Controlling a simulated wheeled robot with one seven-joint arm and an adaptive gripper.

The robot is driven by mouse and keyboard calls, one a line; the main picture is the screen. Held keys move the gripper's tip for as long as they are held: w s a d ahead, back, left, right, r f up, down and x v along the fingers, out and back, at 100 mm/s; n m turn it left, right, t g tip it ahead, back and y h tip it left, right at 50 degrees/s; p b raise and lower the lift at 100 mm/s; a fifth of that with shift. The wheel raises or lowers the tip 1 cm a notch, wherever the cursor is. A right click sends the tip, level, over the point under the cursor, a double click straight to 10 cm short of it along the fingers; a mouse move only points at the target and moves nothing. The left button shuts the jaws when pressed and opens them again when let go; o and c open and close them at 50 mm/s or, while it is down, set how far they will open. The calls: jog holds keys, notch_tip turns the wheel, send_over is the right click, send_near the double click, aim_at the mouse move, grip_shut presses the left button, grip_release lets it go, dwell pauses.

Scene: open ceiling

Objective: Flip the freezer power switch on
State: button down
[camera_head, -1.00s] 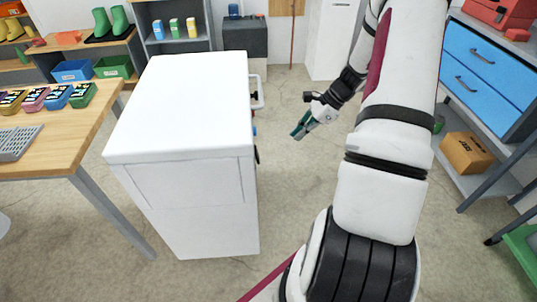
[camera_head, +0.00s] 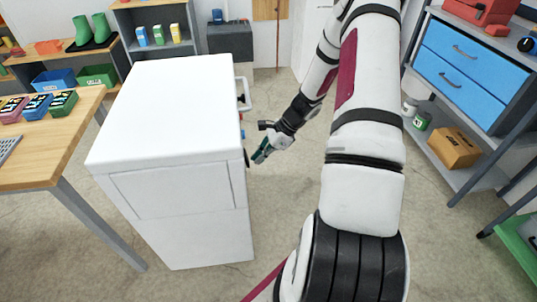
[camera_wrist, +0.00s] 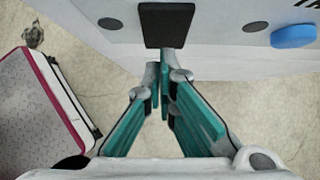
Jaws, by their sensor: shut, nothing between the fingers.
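The white freezer (camera_head: 165,110) stands left of my arm in the head view. Its front faces right and shows only edge-on, with a light handle (camera_head: 243,95) and small coloured parts low on its edge. In the wrist view a white panel (camera_wrist: 215,40) fills the top, with a black rectangular part (camera_wrist: 166,25), dark round spots and a blue rounded part (camera_wrist: 293,36). I cannot tell which part is the power switch. My gripper (camera_head: 260,158) is shut and empty beside the front. Its teal fingers (camera_wrist: 160,85) point at the black part; contact cannot be told.
A wooden table (camera_head: 50,150) with small boxes stands left of the freezer. A shelf unit with blue drawers (camera_head: 470,70) is at the right, with a cardboard box (camera_head: 453,148) below. The floor right of the freezer is open. A pink-edged pale object (camera_wrist: 40,110) lies left.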

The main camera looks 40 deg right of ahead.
jog(key=shift+a, duration=0.15)
jog(key=shift+w+a+f+t+y+b, duration=0.25)
jog(key=shift+f+t+y+b, duration=0.15)
jog(key=shift+y+b, duration=0.15)
jog(key=shift+w+a+f+t+y+b, duration=0.15)
jog(key=shift+a+f+t+y+b, duration=0.2)
jog(key=shift+y, duration=0.3)
jog(key=shift+r, duration=0.1)
